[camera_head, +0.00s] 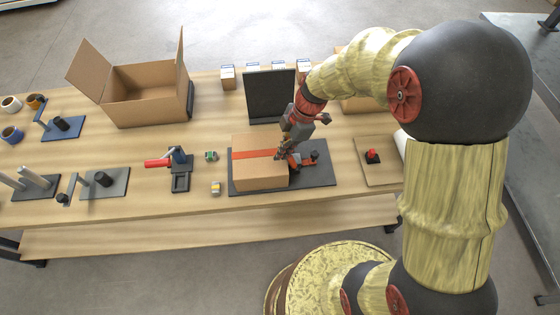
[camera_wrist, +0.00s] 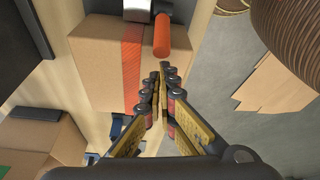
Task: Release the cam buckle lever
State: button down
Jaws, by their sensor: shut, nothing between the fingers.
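A closed cardboard box (camera_head: 262,178) sits on a dark mat (camera_head: 322,176), with an orange strap (camera_head: 252,154) across its top. In the wrist view the strap (camera_wrist: 131,60) runs down the box (camera_wrist: 95,65). Beside the strap at the top of that view are a pale grey block (camera_wrist: 138,8) and an orange-red cylinder (camera_wrist: 162,38), which look like the buckle and its lever. My gripper (camera_head: 281,154) is at the box's right side. In the wrist view my gripper (camera_wrist: 164,76) is shut and empty, its tips just below the cylinder. Contact cannot be told.
A black panel (camera_head: 270,97) stands behind the box. An open carton (camera_head: 148,92) is at the back left. A red-handled clamp (camera_head: 178,165) stands left of the mat, and a red button (camera_head: 372,155) on a board to the right.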

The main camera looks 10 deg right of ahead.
jog(key=d+y+b, duration=0.3)
jog(key=d+b, duration=0.1)
jog(key=b, duration=0.3)
jog(key=shift+d+r, duration=0.1)
jog(key=d+b, duration=0.3)
jog(key=d, duration=0.1)
jog(key=shift+s, duration=0.15)
jog(key=shift+s+d, duration=0.1)
jog(key=shift+d, duration=0.1)
jog(key=shift+a, duration=0.1)
